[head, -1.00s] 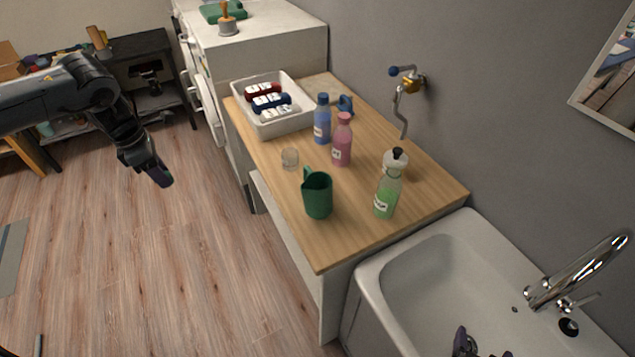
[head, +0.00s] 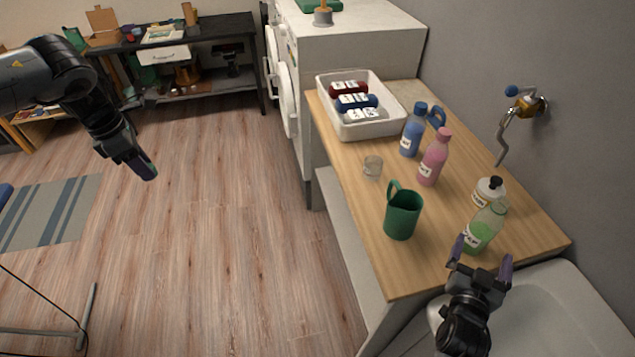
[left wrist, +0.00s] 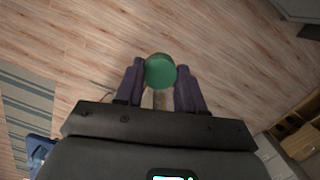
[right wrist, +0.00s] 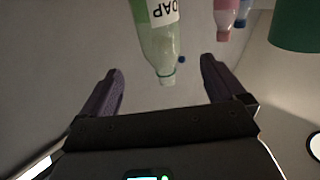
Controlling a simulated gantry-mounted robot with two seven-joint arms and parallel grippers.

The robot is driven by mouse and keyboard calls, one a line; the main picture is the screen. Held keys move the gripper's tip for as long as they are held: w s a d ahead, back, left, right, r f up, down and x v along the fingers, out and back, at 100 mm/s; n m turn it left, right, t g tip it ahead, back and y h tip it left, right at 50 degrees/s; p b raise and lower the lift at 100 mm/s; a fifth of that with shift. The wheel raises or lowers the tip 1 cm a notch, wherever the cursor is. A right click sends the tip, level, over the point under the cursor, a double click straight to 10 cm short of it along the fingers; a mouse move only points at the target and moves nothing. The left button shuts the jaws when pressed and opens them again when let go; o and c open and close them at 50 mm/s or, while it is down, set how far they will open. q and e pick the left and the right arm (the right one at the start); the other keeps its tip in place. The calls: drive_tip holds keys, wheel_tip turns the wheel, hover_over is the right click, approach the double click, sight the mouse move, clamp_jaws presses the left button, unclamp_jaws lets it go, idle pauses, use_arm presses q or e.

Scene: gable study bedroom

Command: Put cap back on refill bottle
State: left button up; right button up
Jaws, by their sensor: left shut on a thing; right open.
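The green refill bottle (head: 480,231) stands on the wooden counter (head: 440,262) near its front right end. My right gripper (head: 482,256) is open at the near side of the bottle, with the neck between the fingers' directions; I see no contact. My left gripper (head: 143,168) is over the floor at the far left.
A white tray (head: 345,128) is farther back. A wall crank (head: 515,112) juts out. The sink (head: 545,300) adjoins the counter.

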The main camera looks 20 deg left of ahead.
sight(488, 232)
idle(0.3)
use_arm(q)
drive_tip(key=shift+r+p, duration=0.75)
drive_tip(key=shift+p, duration=0.05)
use_arm(e)
drive_tip(key=w, duration=0.4)
drive_tip(key=w+d, duration=0.1)
drive_tip(key=w, duration=0.1)
drive_tip(key=shift+w, duration=0.35)
use_arm(q)
drive_tip(key=shift+r+p, duration=0.8)
use_arm(e)
drive_tip(key=shift+w+d+f, duration=0.15)
drive_tip(key=shift+w, duration=1.15)
drive_tip(key=shift+w+d+f, duration=0.15)
drive_tip(key=shift+w, duration=1.15)
drive_tip(key=c, duration=1.2)
